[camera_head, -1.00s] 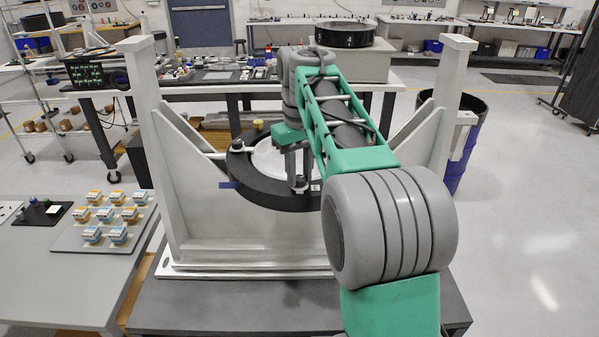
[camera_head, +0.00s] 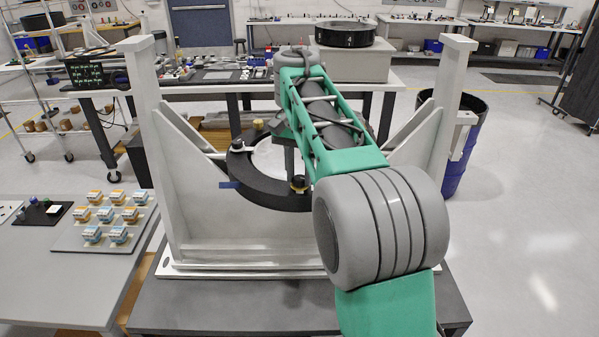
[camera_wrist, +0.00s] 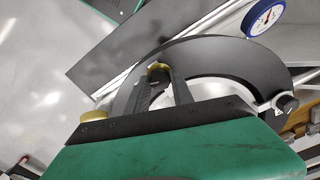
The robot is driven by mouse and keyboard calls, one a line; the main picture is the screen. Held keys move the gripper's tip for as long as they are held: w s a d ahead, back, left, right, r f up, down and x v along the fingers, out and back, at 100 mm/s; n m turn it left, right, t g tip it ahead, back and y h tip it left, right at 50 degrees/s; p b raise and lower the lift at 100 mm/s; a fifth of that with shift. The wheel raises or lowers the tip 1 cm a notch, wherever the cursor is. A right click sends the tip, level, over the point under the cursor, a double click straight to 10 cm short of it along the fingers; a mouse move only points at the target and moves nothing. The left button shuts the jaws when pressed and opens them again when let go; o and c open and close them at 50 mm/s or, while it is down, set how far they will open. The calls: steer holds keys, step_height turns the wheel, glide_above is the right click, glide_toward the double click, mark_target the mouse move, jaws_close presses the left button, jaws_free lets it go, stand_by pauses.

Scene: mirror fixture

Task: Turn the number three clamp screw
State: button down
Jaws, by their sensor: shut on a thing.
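The black ring of the mirror fixture (camera_head: 262,190) sits between two grey uprights, with a pale mirror surface inside it. A brass clamp screw (camera_head: 299,182) is at the ring's front right; in the wrist view a brass screw (camera_wrist: 158,67) shows between my fingertips. My gripper (camera_wrist: 160,80) is shut on that brass screw from above. My forearm hides part of the ring in the head view. Another brass screw (camera_head: 258,123) is at the back, and a dark-knobbed clamp (camera_head: 237,147) is at the left. I cannot read any screw numbers.
Grey uprights (camera_head: 160,140) and (camera_head: 440,130) flank the ring closely. A blue-rimmed dial gauge (camera_wrist: 265,16) is beside the ring. A side table holds a tray (camera_head: 75,240) with several small blocks. A blue drum (camera_head: 462,150) stands behind the right upright. Open floor lies to the right.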

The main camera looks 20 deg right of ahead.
mark_target(300, 177)
steer(key=shift+m, duration=0.6)
steer(key=c, duration=1.1)
jaws_free()
step_height(300, 177, up, 3)
steer(key=p, duration=0.3)
steer(key=shift+r, duration=2.4)
